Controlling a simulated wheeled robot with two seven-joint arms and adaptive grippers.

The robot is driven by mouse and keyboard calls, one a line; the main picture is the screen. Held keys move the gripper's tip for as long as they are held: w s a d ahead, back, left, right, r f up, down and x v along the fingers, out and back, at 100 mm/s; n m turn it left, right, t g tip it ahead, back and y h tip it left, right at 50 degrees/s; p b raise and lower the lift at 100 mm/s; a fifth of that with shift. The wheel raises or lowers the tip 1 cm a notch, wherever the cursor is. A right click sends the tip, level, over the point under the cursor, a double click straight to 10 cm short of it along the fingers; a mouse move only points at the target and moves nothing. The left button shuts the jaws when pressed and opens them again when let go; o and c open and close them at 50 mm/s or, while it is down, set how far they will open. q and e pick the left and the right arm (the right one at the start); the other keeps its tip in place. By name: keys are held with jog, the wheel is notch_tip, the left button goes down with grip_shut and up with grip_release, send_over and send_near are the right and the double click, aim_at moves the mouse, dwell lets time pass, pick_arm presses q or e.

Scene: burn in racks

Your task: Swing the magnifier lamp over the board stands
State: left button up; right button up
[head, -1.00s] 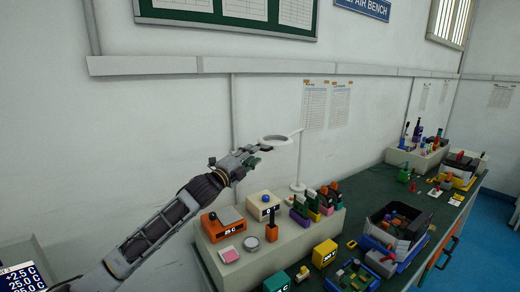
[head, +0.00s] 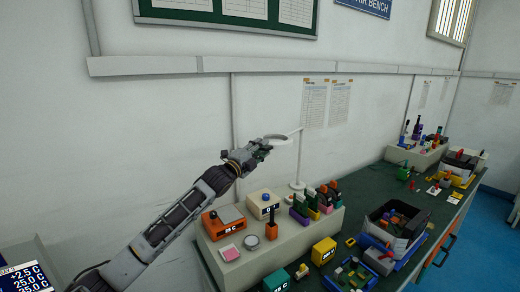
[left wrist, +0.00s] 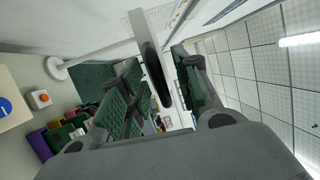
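The white magnifier lamp has a round head (head: 280,139) on an arm and upright post (head: 299,162), above the back of the pale shelf. My left gripper (head: 264,148) is at the left edge of the head. In the left wrist view, the head's rim (left wrist: 149,58) stands edge-on between my gripper's two spread fingers (left wrist: 155,98). A gap shows on the left finger's side; contact with the right finger is unclear. The board stands (head: 300,213) are colourful blocks holding upright boards, on the shelf in front of the lamp post. My right gripper is not in view.
A yellow box (head: 324,251) and a dark bin (head: 393,224) are on the green bench. The wall is close behind the lamp.

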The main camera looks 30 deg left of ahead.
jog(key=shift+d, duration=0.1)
pick_arm(q)
grip_shut()
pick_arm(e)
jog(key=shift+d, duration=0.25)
pick_arm(q)
jog(key=shift+d, duration=0.2)
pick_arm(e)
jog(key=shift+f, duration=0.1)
